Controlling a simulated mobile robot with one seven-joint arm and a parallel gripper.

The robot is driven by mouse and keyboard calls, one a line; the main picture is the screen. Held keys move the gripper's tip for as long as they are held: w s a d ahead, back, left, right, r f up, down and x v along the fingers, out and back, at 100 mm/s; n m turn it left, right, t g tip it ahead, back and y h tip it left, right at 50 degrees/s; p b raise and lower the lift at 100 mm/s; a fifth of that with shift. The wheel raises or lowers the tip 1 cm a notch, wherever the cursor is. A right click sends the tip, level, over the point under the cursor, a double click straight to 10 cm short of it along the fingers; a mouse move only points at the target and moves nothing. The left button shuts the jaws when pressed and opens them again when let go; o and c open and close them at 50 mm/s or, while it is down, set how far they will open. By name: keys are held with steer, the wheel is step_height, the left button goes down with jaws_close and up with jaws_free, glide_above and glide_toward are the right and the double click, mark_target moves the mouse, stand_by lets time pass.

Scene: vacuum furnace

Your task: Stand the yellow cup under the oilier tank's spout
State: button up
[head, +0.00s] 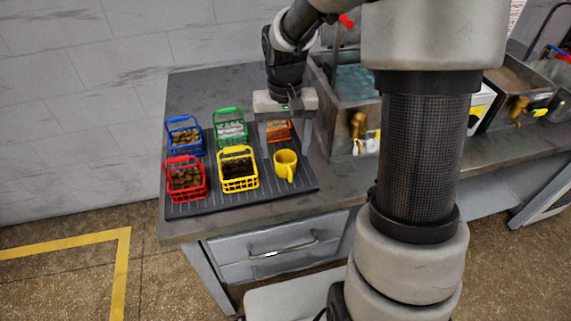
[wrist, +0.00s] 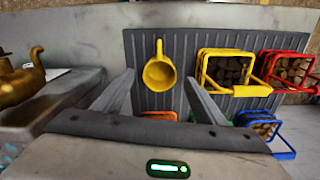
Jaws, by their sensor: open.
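The yellow cup (head: 285,165) stands upright on the ribbed dark mat at its right front, handle toward the front. In the wrist view the cup (wrist: 159,73) lies just beyond my fingertips, centred between them, with its open top showing. My gripper (head: 286,146) is open and empty, pointing down behind the cup; its fingers also show in the wrist view (wrist: 160,84). The left tank (head: 347,100) holds bluish contents and has a brass spout (head: 357,126). The right tank (head: 510,85) looks brownish inside, with another brass spout (head: 518,110). I cannot tell which is oilier.
Yellow (head: 238,170), red (head: 185,180), blue (head: 184,135) and green (head: 230,127) baskets stand on the mat (head: 215,199) left of the cup. An orange basket (head: 278,130) sits behind the cup, partly hidden by my gripper. The bench's left back is clear.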

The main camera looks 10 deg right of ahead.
mark_target(285, 156)
step_height(285, 156, down, 5)
steer(key=shift+w+r+b, duration=0.1)
steer(key=shift+r+b, duration=0.05)
steer(key=shift+b, duration=0.15)
steer(key=shift+c, duration=0.2)
steer(key=c, duration=1.2)
steer(key=shift+r, duration=0.15)
